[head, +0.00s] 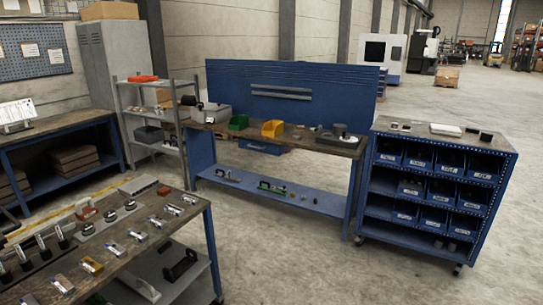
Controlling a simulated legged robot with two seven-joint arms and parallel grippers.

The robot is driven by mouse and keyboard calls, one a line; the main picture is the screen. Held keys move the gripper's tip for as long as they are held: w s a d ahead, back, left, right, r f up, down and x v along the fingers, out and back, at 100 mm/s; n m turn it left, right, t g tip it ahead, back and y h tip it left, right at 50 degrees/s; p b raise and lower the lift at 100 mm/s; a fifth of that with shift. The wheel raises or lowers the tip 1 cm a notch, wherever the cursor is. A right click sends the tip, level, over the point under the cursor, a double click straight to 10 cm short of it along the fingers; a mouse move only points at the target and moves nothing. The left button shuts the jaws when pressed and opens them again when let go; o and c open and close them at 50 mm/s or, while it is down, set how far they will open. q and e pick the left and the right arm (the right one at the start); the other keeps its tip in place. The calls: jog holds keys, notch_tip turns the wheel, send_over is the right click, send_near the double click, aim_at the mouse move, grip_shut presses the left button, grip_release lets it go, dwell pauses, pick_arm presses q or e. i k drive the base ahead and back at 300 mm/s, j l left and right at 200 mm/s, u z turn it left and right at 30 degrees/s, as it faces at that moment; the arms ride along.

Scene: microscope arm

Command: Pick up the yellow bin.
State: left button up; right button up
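The yellow bin (272,129) is small and open-fronted. It stands on the brown top of the blue workbench (314,141), to the right of a green bin (238,123). The workbench is some distance ahead, near the middle of the head view. Neither of my grippers shows in this view. I cannot tell from here whether the yellow bin holds anything.
A table with several small tools and parts (186,238) is close at the lower left. A blue cart with labelled bins (432,185) stands right of the workbench. Grey shelving (177,150) stands to its left. Bare concrete floor (290,260) lies in front.

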aim_at(273, 129)
jog(key=i, duration=3.1)
